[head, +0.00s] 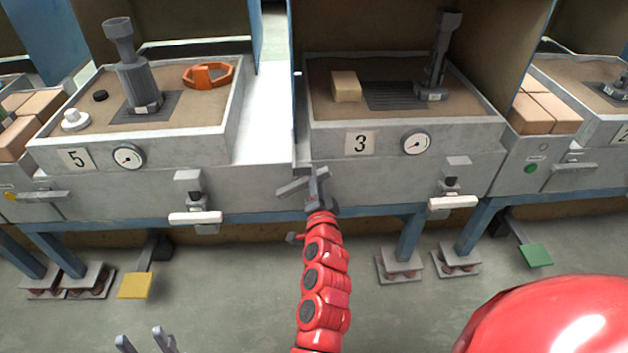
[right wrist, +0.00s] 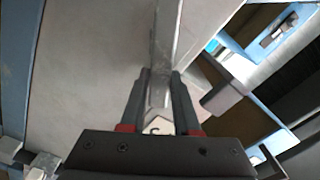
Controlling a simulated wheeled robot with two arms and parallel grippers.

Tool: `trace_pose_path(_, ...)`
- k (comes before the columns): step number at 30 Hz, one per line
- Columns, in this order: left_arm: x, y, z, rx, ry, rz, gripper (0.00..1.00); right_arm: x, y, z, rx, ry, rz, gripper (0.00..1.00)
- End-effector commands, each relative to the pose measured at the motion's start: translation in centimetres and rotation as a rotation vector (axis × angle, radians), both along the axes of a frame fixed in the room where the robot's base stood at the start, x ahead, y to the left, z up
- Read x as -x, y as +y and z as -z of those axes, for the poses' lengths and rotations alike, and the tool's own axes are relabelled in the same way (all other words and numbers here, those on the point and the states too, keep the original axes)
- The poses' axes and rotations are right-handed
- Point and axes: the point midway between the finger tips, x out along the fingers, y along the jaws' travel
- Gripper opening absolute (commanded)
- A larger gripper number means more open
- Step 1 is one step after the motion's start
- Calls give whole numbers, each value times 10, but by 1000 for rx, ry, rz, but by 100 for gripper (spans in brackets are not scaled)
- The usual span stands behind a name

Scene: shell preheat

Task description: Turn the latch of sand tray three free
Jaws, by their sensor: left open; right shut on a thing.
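Sand tray three (head: 478,135) is a grey box of brown sand with a "3" plate and a round gauge on its front. Its latch (head: 293,187) is a grey bar at the tray's lower left front corner, tilted up toward the right. My right gripper (head: 318,183), on the red arm, is at this bar and partly hides it. In the right wrist view my gripper's fingers (right wrist: 160,78) are shut on a narrow grey bar, its ends partly hidden. My left gripper (head: 146,342) is open and empty at the bottom edge, far from the tray.
Sand tray five (head: 205,146) stands to the left across a narrow gap. White-handled clamps (head: 195,218) (head: 452,202) jut out below both trays. A yellow pedal (head: 135,285) and a green pedal (head: 537,255) stick out near the floor. The floor in front is clear.

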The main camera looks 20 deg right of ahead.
Motion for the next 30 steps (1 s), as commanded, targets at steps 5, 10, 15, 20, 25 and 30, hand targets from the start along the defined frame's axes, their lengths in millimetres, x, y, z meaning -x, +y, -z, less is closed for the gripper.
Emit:
trace_pose_path(5,0,0,7,-4,-3,0,50,1,-3,10,-161,-42,0,0)
trace_pose_path(10,2,0,11,-12,-9,-2,50,2,-4,15,-294,-80,0,0)
trace_pose_path(15,2,0,15,-19,-15,-2,50,2,-5,19,-401,-111,0,0)
trace_pose_path(20,3,0,17,-23,-18,-2,50,2,-5,21,-471,-132,0,0)
trace_pose_path(25,3,0,18,-25,-20,-3,50,2,-5,23,-511,-143,0,0)
trace_pose_path(30,4,0,18,-26,-21,-3,50,2,-5,23,-530,-148,0,0)
